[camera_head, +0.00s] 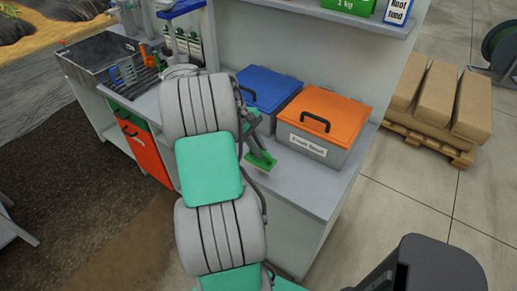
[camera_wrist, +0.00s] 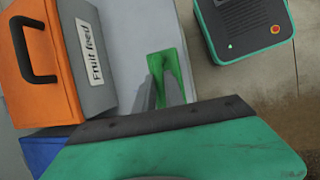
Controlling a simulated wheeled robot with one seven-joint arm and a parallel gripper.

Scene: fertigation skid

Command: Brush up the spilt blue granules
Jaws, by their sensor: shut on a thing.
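My gripper (camera_head: 253,130) is mostly hidden behind my arm in the head view, low over the counter in front of the bins. It is shut on a green tool (camera_head: 262,159), which looks like a hand brush; its underside is hard to make out. In the wrist view a green piece (camera_wrist: 168,72) stands out over the grey counter top, and a wide green and dark edge fills the bottom. I cannot see any blue granules in either view; my arm covers part of the counter.
A grey bin with an orange lid (camera_head: 324,113) and a "Fruit feed" label stands right of the gripper, beside a blue-lidded bin (camera_head: 267,88). A shelf (camera_head: 310,11) hangs above. A sink (camera_head: 97,55) is at the left end. Sacks on a pallet (camera_head: 425,142) stand right.

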